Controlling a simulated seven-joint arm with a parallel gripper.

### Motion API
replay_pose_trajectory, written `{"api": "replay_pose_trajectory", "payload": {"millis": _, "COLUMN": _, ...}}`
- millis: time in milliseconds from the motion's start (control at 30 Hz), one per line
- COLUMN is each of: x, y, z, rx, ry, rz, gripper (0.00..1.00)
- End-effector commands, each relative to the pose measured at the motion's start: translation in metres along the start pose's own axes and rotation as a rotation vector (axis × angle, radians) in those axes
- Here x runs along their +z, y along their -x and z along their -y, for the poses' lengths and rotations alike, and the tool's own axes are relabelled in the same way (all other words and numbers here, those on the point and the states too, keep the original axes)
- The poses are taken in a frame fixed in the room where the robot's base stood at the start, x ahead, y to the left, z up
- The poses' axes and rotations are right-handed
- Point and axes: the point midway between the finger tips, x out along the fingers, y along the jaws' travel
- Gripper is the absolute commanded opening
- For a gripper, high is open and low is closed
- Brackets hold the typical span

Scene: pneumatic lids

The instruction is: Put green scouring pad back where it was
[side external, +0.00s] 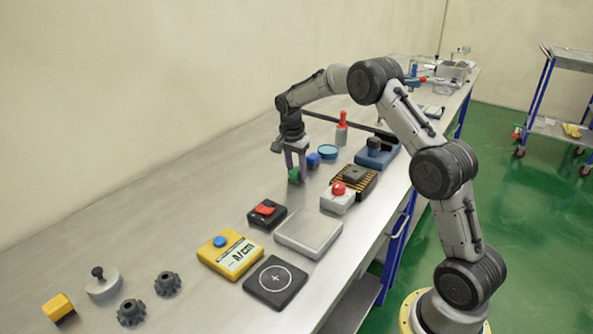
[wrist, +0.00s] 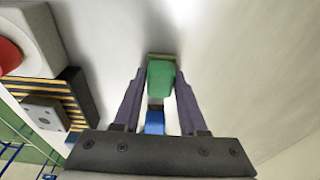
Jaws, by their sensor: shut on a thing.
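The green scouring pad (side external: 294,175) is a small green block at my gripper's fingertips, low over the metal bench. It also shows in the wrist view (wrist: 161,80), with a thin tan edge at its far end. My gripper (side external: 296,170) points down and is shut on the pad, one purple-grey finger on each side. Parts of the pad are hidden by the fingers. I cannot tell whether the pad touches the bench. A blue block (side external: 313,160) stands just beyond it; in the wrist view a blue block (wrist: 154,122) shows between the fingers.
A blue round dish (side external: 328,152) and a red-topped bottle (side external: 342,130) stand behind. A black-and-yellow striped block (side external: 354,180) and a red-button box (side external: 338,197) are to the right. A black box with red switch (side external: 267,213) is in front.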

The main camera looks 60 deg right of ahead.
Motion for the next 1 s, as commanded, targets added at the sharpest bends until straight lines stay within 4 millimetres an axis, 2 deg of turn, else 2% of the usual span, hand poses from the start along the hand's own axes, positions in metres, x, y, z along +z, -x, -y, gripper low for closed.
{"api": "replay_pose_trajectory", "payload": {"millis": 100, "x": 0.001, "y": -0.003, "z": 0.0, "rx": 0.0, "ry": 0.0, "rz": 0.0, "gripper": 0.0}}
{"api": "replay_pose_trajectory", "payload": {"millis": 133, "x": 0.001, "y": -0.003, "z": 0.0, "rx": 0.0, "ry": 0.0, "rz": 0.0, "gripper": 0.45}}
{"api": "replay_pose_trajectory", "payload": {"millis": 267, "x": 0.0, "y": -0.003, "z": 0.0, "rx": 0.0, "ry": 0.0, "rz": 0.0, "gripper": 0.68}}
{"api": "replay_pose_trajectory", "payload": {"millis": 300, "x": 0.0, "y": -0.003, "z": 0.0, "rx": 0.0, "ry": 0.0, "rz": 0.0, "gripper": 0.71}}
{"api": "replay_pose_trajectory", "payload": {"millis": 667, "x": 0.0, "y": 0.003, "z": 0.0, "rx": -0.002, "ry": 0.0, "rz": -0.001, "gripper": 0.71}}
{"api": "replay_pose_trajectory", "payload": {"millis": 767, "x": -0.001, "y": 0.016, "z": 0.001, "rx": -0.004, "ry": 0.0, "rz": -0.002, "gripper": 0.71}}
{"api": "replay_pose_trajectory", "payload": {"millis": 1000, "x": 0.0, "y": 0.064, "z": 0.001, "rx": -0.005, "ry": 0.0, "rz": -0.002, "gripper": 0.71}}
